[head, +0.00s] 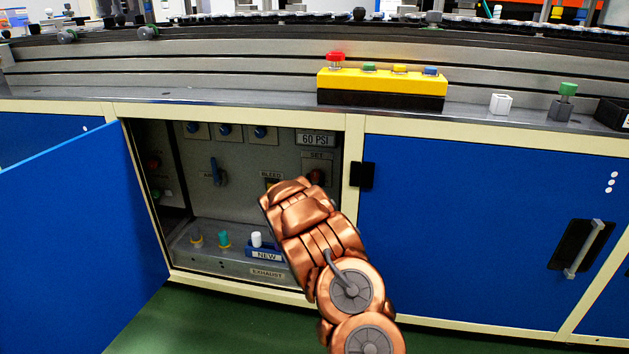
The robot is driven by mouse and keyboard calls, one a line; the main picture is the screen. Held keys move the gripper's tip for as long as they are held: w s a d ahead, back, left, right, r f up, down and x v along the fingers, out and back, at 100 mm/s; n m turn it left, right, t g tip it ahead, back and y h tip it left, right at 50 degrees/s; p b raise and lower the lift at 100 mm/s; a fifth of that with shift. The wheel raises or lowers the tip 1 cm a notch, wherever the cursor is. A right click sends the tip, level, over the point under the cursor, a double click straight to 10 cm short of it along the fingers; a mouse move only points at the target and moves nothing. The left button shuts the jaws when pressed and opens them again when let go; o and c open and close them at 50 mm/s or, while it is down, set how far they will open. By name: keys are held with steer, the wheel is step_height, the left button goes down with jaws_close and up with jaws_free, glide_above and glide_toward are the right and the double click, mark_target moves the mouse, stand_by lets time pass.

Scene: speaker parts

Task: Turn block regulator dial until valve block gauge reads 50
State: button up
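The open cabinet shows a grey panel with a readout (314,139) that reads 60 PSI. Below it is a SET label (317,155) with a dark red dial (317,175) under it, partly hidden by my arm. My copper-coloured arm reaches up into the cabinet opening from the lower right. My gripper (288,188) is at its upper end, left of and slightly below the red dial, in front of the BLEED label (271,175). The fingertips are not clear, so I cannot tell whether they are open or touch anything.
A blue door (75,230) stands open at left. The panel has several blue knobs (224,130), an AIR lever (214,170) and small fittings near a NEW label (266,254). A closed blue door (470,240) is at right. A yellow button box (380,82) sits above.

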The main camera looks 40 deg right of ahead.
steer(key=c, duration=0.5)
steer(key=shift+r+n+p, duration=0.2)
steer(key=shift+n+p, duration=0.1)
steer(key=shift+p, duration=0.35)
steer(key=n+p, duration=0.1)
steer(key=p, duration=0.2)
steer(key=shift+n, duration=0.4)
steer(key=shift+n+p, duration=0.6)
steer(key=shift+p, duration=0.2)
steer(key=shift+f+n+p, duration=0.15)
steer(key=shift+n+p, duration=0.15)
steer(key=shift+n, duration=0.2)
steer(key=o, duration=1.1)
